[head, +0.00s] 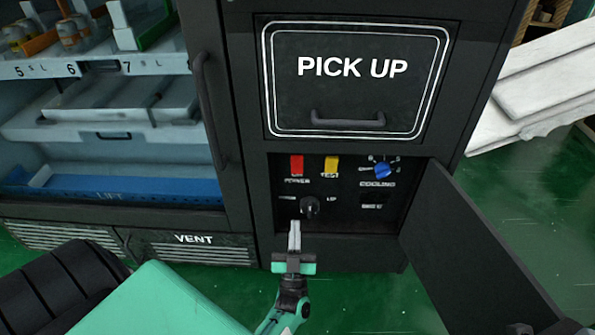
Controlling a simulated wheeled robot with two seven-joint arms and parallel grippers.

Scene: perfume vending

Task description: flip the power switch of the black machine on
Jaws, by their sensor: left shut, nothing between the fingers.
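The black machine (244,120) fills most of the head view. Its recessed control panel (345,222) lies below the "PICK UP" hatch. The red power switch (297,166), with a "POWER" label under it, is at the panel's upper left. I cannot tell from this view which way it is set. My left gripper (294,228) is shut and empty, its fingers pointing up the picture toward the panel. Its tips show below the red switch, just left of and below a black lever. I cannot tell whether they touch anything. My right gripper is not in view.
A yellow "TEST" switch (331,166), a blue cooling knob (382,170) and the black lever (309,206) share the panel. The panel's door (465,245) hangs open on the right. The pick-up hatch (350,90) is shut. Green floor (355,300) is clear below.

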